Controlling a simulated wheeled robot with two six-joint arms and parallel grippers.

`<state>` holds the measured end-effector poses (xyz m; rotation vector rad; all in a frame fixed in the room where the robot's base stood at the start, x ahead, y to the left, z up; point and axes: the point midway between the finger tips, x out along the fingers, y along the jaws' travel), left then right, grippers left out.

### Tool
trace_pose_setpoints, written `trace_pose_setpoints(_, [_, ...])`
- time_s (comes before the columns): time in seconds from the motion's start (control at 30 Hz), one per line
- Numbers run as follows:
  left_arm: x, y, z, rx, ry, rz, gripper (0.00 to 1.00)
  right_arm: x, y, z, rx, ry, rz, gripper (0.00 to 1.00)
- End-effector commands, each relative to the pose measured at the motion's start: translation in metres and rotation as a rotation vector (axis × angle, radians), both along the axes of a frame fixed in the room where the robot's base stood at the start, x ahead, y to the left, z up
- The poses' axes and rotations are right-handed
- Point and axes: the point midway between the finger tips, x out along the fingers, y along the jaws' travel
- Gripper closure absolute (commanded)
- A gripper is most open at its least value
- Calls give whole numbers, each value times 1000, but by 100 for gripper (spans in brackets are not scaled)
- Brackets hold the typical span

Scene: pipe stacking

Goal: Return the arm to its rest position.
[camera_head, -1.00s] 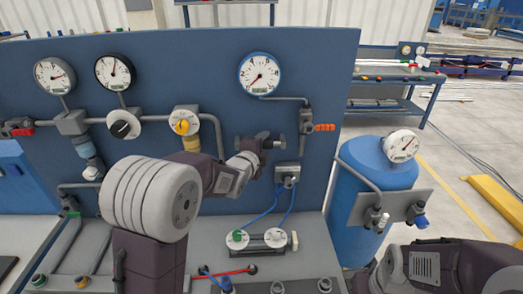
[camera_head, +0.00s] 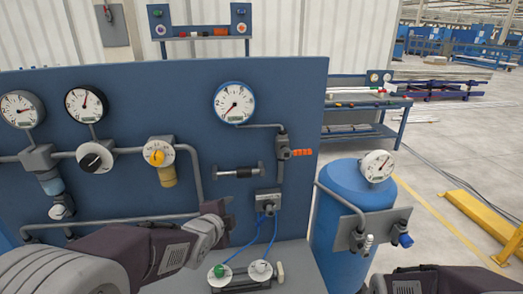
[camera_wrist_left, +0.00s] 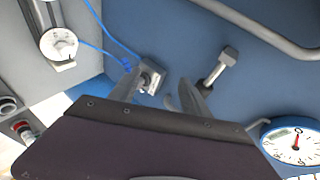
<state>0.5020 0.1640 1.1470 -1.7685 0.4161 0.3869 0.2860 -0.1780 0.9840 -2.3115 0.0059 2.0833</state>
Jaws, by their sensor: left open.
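My left gripper (camera_head: 222,208) is in front of the blue panel (camera_head: 110,200), low and a little left of the short grey pipe (camera_head: 238,172). It is open, and its two fingers (camera_wrist_left: 165,95) show apart in the left wrist view with nothing between them. The pipe sits level on the panel, with a dark piece at each end, apart from the gripper. My left arm comes in from the lower left. Part of my right arm shows at the lower right, but its gripper is out of view.
Gauges, valves and pipework stand out from the panel, including a blue-rimmed gauge (camera_head: 235,102) and a grey box (camera_head: 268,201) with blue hoses. A blue tank (camera_head: 350,225) stands at the right. A workbench (camera_head: 365,104) is farther back.

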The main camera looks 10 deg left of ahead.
Motion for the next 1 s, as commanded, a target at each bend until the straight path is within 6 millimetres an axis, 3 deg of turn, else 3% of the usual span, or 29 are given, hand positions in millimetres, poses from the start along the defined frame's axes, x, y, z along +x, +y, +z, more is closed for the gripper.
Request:
trace_pose_setpoints(0.03, [-23,6,-38,-101,148,91,45,0,0,0,0,0,0,65])
trace_pose_setpoints(0.1, [-64,13,-86,-269,365,276,45,0,0,0,0,0,0,65])
trace_pose_setpoints(0.2, [-131,17,-134,-485,636,602,45,0,0,0,0,0,0,65])
trace_pose_setpoints(0.3, [-187,16,-157,-636,815,928,45,0,0,0,0,0,0,65])
trace_pose_setpoints(0.37, [-206,15,-162,-689,865,1069,45,0,0,0,0,0,0,65])
trace_pose_setpoints(0.5, [-218,14,-163,-750,882,1211,45,0,0,0,0,0,0,65])
trace_pose_setpoints(1.0, [-217,14,-163,-757,877,1219,45,0,0,0,0,0,0,65])
